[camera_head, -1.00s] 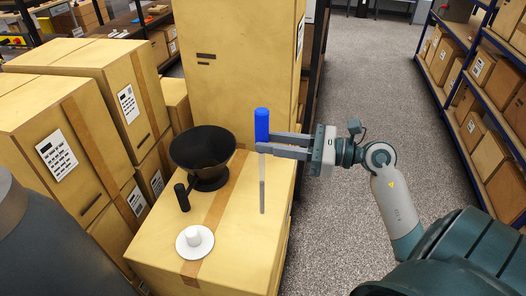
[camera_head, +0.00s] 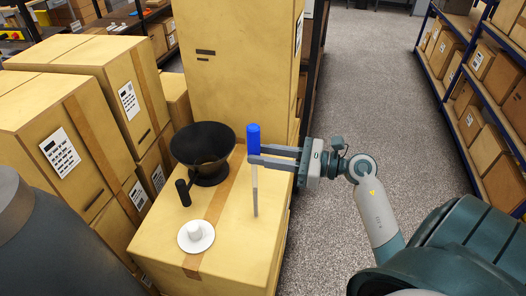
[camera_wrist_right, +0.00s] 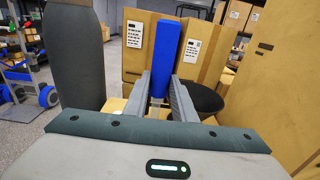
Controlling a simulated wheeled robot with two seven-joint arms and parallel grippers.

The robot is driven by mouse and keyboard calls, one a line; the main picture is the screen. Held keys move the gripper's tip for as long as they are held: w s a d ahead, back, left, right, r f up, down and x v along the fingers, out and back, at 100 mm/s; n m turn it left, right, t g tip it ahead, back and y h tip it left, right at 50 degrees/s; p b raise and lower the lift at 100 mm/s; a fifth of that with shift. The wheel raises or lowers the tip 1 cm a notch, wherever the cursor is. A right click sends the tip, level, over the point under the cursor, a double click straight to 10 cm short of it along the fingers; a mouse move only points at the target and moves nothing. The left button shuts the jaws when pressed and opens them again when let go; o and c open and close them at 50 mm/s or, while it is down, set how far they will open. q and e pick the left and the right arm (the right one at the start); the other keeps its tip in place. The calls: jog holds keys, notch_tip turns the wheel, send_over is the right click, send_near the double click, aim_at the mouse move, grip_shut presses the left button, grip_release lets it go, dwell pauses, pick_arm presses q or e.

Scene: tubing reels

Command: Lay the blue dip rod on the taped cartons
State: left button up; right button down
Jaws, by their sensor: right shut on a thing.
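The blue dip rod (camera_head: 254,141) is upright, with a blue handle on top and a thin grey shaft hanging below. My right gripper (camera_head: 254,158) is shut on it near the lower part of the handle. In the right wrist view the handle (camera_wrist_right: 167,58) stands between the two fingers (camera_wrist_right: 160,98). The taped carton (camera_head: 240,250) with a brown tape strip lies beneath; the shaft's lower end shows over its top, and I cannot tell whether it touches. My left gripper is not in view.
On the carton stand a black bowl-shaped funnel (camera_head: 203,150), a small black cylinder (camera_head: 183,192) and a white saucer (camera_head: 207,237) with a white cup (camera_head: 195,230). A tall carton (camera_head: 240,60) rises behind. The carton's front right top is clear.

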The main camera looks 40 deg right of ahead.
jog(key=shift+f, duration=0.15)
jog(key=c, duration=1.5)
grip_release()
jog(key=shift+o, duration=0.2)
jog(key=shift+r, duration=0.2)
jog(key=b+v, duration=0.5)
jog(key=v, duration=0.7)
jog(key=shift+f, duration=0.1)
